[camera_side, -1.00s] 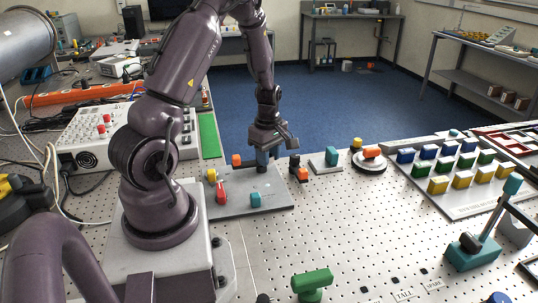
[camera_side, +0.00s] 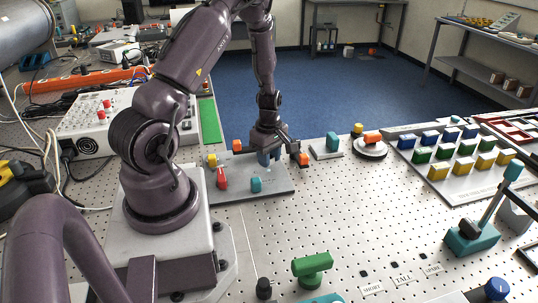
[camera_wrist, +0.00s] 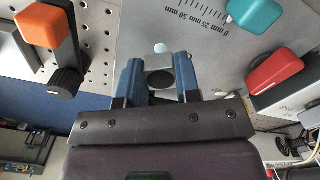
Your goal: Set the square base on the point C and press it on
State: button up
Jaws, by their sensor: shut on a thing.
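My gripper (camera_side: 269,156) is low over the far part of a grey plate (camera_side: 275,187). In the wrist view its two blue fingers (camera_wrist: 158,75) stand either side of a small grey piece with a dark round face (camera_wrist: 160,79). This piece appears to be the square base, but its outline is mostly hidden. I cannot tell whether it touches the plate. The plate also shows in the wrist view (camera_wrist: 200,52), with a printed millimetre scale and a pale round spot (camera_wrist: 161,48) just beyond the fingers. No letter C is readable.
An orange-and-black part (camera_side: 303,159) is close on the right.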

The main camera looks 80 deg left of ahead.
jog(key=shift+f, duration=1.5)
dwell(1.2)
jog(key=shift+r, duration=0.15)
dwell(0.3)
jog(key=o, duration=1.1)
notch_tip(320, 180, up, 13)
